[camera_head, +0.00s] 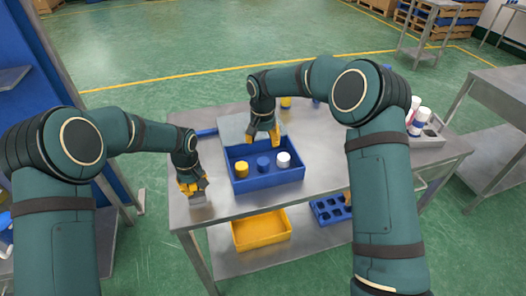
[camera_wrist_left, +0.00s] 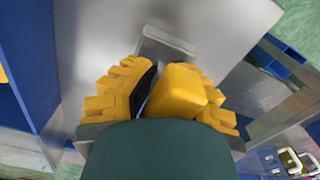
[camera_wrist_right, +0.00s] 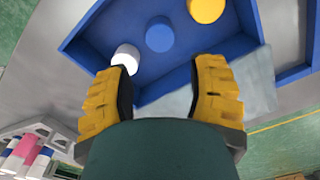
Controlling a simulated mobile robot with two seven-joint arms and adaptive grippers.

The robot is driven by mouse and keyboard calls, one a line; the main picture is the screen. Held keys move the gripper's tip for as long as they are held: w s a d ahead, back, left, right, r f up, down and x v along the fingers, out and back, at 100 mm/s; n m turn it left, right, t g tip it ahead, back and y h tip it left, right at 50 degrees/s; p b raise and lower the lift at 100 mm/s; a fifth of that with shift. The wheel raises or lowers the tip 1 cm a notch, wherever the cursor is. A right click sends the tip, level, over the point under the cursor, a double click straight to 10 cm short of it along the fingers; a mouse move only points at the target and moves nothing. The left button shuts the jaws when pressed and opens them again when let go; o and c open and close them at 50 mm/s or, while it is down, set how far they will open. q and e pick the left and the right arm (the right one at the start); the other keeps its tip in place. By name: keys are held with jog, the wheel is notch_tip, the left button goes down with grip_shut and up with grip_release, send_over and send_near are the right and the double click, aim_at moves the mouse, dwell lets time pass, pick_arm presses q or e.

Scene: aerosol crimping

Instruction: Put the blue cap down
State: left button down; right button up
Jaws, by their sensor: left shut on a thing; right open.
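The blue cap (camera_head: 263,163) stands in the blue tray (camera_head: 268,183), between a yellow cap (camera_head: 242,169) and a white cap (camera_head: 283,159). It also shows in the right wrist view (camera_wrist_right: 159,34). My right gripper (camera_head: 264,139) is open and empty, over the back of the tray. In the right wrist view its fingers (camera_wrist_right: 163,95) are wide apart, the left one near the white cap. My left gripper (camera_head: 193,187) is at the table's left front, shut on a smooth yellow piece (camera_wrist_left: 177,91). A small grey block (camera_wrist_left: 168,42) is just beyond its fingertips.
A grey plate (camera_head: 238,129) lies behind the tray. A grey rack with white and pink cans (camera_head: 417,121) stands at the table's right. A yellow bin (camera_head: 261,231) and a blue crate (camera_head: 331,209) are on the lower shelf. The tabletop between tray and left gripper is clear.

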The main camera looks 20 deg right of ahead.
pick_arm(q)
jog(key=shift+s+f, duration=0.2)
jog(key=shift+f, duration=0.05)
pick_arm(e)
notch_tip(320, 180, up, 2)
jog(key=shift+r, duration=0.1)
pick_arm(q)
jog(key=c, duration=1)
grip_release()
jog(key=shift+w+r, duration=0.1)
jog(key=shift+r, duration=0.35)
notch_tip(320, 180, up, 12)
jog(key=shift+f, duration=0.25)
